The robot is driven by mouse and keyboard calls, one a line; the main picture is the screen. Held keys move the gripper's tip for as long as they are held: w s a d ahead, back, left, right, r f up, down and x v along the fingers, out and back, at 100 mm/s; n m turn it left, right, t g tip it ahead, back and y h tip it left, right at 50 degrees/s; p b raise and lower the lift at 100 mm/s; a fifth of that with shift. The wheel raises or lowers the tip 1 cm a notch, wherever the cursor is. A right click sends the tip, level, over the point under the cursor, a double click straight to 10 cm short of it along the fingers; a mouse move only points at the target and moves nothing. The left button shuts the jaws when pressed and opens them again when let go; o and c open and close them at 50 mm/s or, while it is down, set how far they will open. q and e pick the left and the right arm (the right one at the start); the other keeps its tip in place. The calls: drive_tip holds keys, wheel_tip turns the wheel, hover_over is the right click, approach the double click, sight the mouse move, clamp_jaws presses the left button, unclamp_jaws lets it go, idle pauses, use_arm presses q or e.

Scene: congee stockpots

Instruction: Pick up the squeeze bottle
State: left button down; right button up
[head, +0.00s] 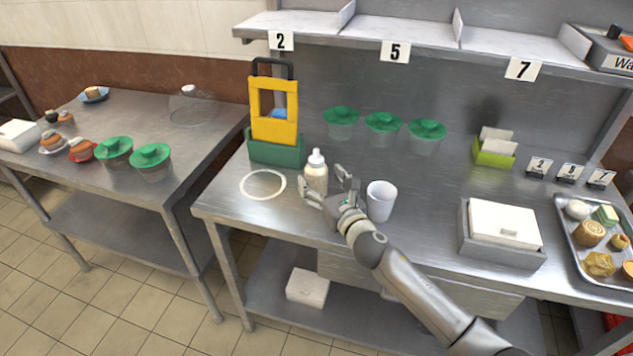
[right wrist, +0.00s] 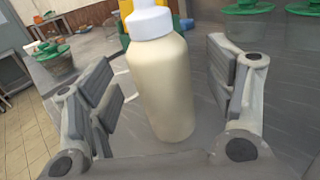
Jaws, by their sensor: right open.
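The squeeze bottle (head: 317,177) is cream-coloured with a white cap and stands upright on the steel table (head: 270,222). My right gripper (head: 322,190) is open, low over the table, with its fingers reaching toward the bottle. In the right wrist view the bottle (right wrist: 162,85) stands between the two spread fingers of the right gripper (right wrist: 165,100), with a visible gap on each side. The bottle's base is partly hidden in the head view by a finger. My left gripper is not in view.
A white cup (head: 381,201) stands just right of my right gripper. A white ring (head: 263,197) lies left of the bottle. A green and yellow caddy (head: 275,150) stands behind it. Green-lidded containers (head: 383,123) are at the back. A white-lidded box (head: 503,225) is at right.

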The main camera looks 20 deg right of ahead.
sight(321, 181)
drive_tip(key=w, duration=0.3)
drive_tip(key=shift+w+a+f, duration=0.1)
drive_tip(key=shift+a+f, duration=0.05)
drive_tip(key=shift+a, duration=0.1)
drive_tip(key=shift+c, duration=0.4)
drive_tip(key=c, duration=0.7)
